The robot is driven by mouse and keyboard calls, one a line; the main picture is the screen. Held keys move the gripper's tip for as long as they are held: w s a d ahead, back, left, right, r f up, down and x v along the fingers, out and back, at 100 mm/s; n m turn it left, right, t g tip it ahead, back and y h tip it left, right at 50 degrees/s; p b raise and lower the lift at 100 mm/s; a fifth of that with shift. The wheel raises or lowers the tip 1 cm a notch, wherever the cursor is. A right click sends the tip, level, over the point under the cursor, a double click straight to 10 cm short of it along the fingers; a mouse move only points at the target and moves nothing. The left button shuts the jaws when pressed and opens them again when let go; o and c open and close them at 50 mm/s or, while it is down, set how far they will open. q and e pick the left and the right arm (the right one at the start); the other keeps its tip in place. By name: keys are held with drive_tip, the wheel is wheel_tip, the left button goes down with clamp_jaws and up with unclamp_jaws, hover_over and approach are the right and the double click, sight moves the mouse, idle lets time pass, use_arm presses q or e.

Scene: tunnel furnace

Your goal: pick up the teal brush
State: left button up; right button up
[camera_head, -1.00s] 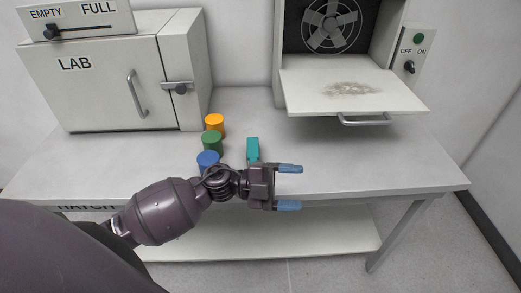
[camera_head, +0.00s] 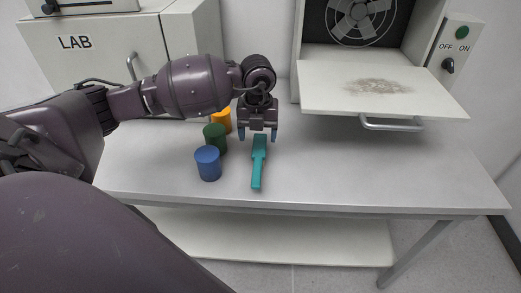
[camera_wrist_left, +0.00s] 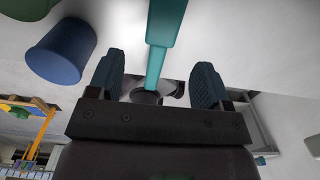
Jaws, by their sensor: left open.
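The teal brush (camera_head: 258,165) lies on the grey table, its length running toward the table's front edge. My left gripper (camera_head: 257,136) is open at the far end of the brush, with its blue fingertips pointing toward the front. In the left wrist view the brush (camera_wrist_left: 163,35) extends between the two open fingers of the left gripper (camera_wrist_left: 155,82). The brush is not clasped. My right gripper is not in view.
Blue (camera_head: 208,163), green (camera_head: 215,138) and orange (camera_head: 221,119) cylinders stand left of the brush. The LAB cabinet (camera_head: 85,60) is at the back left. The furnace's open door (camera_head: 330,95) juts out at the back right. The table's right side (camera_head: 400,170) is clear.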

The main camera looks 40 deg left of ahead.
sight(258, 153)
use_arm(q)
wheel_tip(258, 153, down, 3)
drive_tip(key=shift+r, duration=0.1)
drive_tip(key=shift+d+f, duration=0.1)
drive_tip(key=shift+f, duration=0.7)
wheel_tip(258, 153, down, 5)
drive_tip(key=shift+s+d+r+b, duration=0.1)
drive_tip(key=shift+s+r+b, duration=0.1)
drive_tip(key=shift+b, duration=0.15)
drive_tip(key=shift+w, duration=0.1)
drive_tip(key=c, duration=1.1)
drive_tip(key=shift+o, duration=0.2)
drive_tip(key=shift+r, duration=0.15)
